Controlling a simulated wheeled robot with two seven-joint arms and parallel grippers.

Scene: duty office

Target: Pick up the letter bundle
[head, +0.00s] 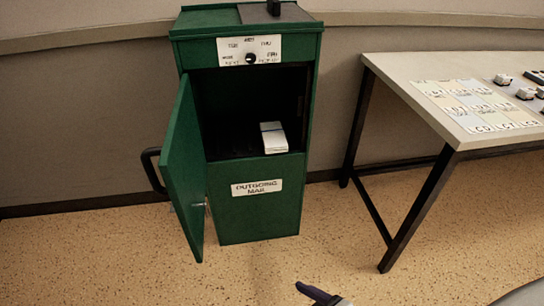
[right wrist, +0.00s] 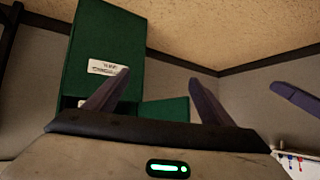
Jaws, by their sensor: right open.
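The letter bundle (head: 273,138) is a small white stack with a dark band. It rests inside the open compartment of the green outgoing mail cabinet (head: 255,222), near the right side of the opening. The cabinet door (head: 185,165) stands swung open to the left. My right gripper (head: 318,294) shows only partly at the bottom edge of the head view, in front of and well short of the cabinet. In the right wrist view my right gripper (right wrist: 159,76) is open and empty, with the cabinet beyond it. A single purple finger (right wrist: 297,100) at the right edge there looks like my left gripper's.
A table (head: 430,108) with labelled cards (head: 480,105) and several small items stands to the right of the cabinet. A black handle (head: 152,170) sticks out from the door. The speckled floor (head: 110,260) in front is clear. A dial panel (head: 249,50) sits above the compartment.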

